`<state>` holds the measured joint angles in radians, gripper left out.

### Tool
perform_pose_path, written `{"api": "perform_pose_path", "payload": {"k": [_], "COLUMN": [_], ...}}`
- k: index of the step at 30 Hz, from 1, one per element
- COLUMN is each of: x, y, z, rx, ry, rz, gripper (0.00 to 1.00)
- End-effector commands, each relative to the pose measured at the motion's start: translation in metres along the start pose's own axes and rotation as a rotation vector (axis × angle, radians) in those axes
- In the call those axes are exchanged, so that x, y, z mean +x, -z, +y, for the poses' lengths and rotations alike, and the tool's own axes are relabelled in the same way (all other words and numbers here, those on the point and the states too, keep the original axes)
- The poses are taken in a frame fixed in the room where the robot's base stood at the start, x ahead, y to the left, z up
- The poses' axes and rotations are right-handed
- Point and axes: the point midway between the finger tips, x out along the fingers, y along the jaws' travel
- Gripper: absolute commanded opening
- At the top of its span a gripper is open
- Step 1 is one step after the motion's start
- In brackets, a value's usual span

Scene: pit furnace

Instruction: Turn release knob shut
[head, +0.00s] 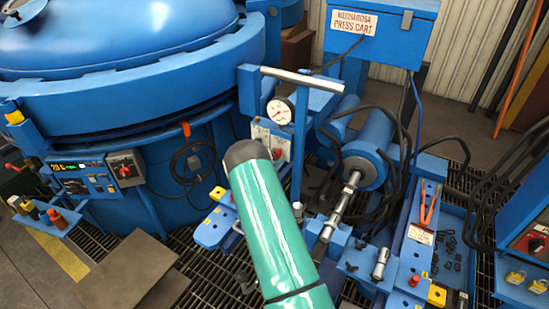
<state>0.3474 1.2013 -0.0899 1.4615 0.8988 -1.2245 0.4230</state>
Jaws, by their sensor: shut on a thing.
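The press cart (382,42) stands right of centre. A small grey panel (259,133) sits under its round white gauge (280,111). A small red knob (277,153) shows on that panel, just beyond the dark end of my teal arm link. I cannot tell from this view whether it is the release knob or how far it is turned. My arm link hides the area below the panel. My gripper does not show in the head view, so its contact with any knob is hidden.
The big blue furnace (135,100) fills the left, with a control box (126,168) on its side. A T-shaped handle (302,80) rises beside the gauge. A horizontal cylinder (366,150) and black hoses crowd the right. Pliers (429,205) lie on the blue bench.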

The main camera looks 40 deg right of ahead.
Motion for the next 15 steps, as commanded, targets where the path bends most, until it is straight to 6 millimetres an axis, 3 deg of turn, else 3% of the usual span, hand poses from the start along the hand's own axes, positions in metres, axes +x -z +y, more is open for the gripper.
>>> {"api": "perform_pose_path", "payload": {"k": [15], "x": [-0.0006], "y": [-0.0011], "z": [0.0001], "rx": [0.490], "ry": [-0.006], "rz": [0.017], "gripper": [0.11]}}
